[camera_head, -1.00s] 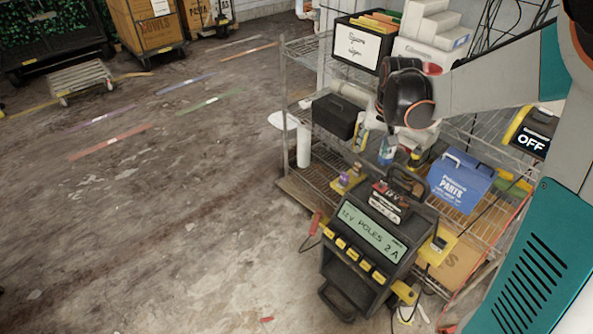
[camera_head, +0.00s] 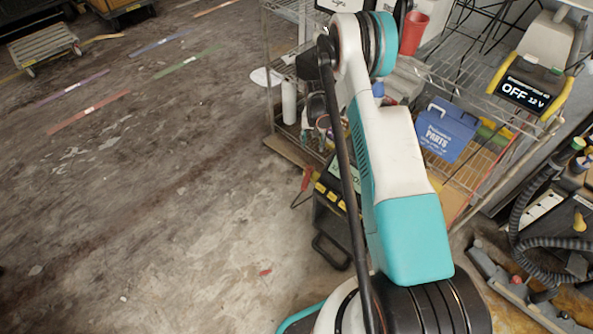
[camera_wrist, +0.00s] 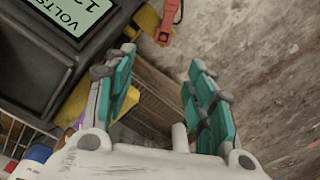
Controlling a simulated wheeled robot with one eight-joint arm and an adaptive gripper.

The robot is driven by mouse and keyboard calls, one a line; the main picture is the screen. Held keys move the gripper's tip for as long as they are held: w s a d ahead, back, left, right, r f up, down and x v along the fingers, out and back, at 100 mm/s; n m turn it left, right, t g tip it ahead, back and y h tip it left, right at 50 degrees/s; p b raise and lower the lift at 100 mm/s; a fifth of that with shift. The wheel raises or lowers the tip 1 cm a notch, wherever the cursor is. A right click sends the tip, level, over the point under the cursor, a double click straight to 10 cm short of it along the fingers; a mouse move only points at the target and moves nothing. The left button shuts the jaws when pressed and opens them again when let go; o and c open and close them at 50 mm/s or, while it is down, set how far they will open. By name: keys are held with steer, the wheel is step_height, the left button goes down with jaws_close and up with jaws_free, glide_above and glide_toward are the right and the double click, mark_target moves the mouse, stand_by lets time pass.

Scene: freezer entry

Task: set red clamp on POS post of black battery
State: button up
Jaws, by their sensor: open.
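The red clamp (camera_head: 307,178) hangs at the left side of a dark charger (camera_head: 328,222), which my arm partly covers in the head view. In the wrist view the red clamp (camera_wrist: 166,22) is at the top centre, on a yellow holder beside the charger (camera_wrist: 28,70) and its lit screen. My gripper (camera_wrist: 160,60) is open with nothing between its teal fingers. The clamp shows beyond the fingertips, apart from them. I cannot make out the black battery or its POS post now; my arm covers much of that area in the head view.
A wire shelf (camera_head: 268,80) stands behind the charger with a blue parts box (camera_head: 446,130) and a red cup (camera_head: 412,33). A unit reading OFF 12 V (camera_head: 528,92) is at the right, above thick dark hoses (camera_head: 520,205). The floor at left is mostly clear.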

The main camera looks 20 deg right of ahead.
steer(key=b, duration=0.3)
glide_above(309, 168)
steer(key=f, duration=1)
steer(key=shift+s+a+f, duration=0.1)
steer(key=shift+s+f, duration=0.2)
steer(key=shift+f, duration=0.05)
steer(key=shift+a+f+b, duration=0.1)
steer(key=shift+f+b, duration=1.2)
steer(key=shift+f, duration=1.9)
steer(key=shift+r, duration=0.1)
steer(key=shift+c, duration=0.2)
jaws_close()
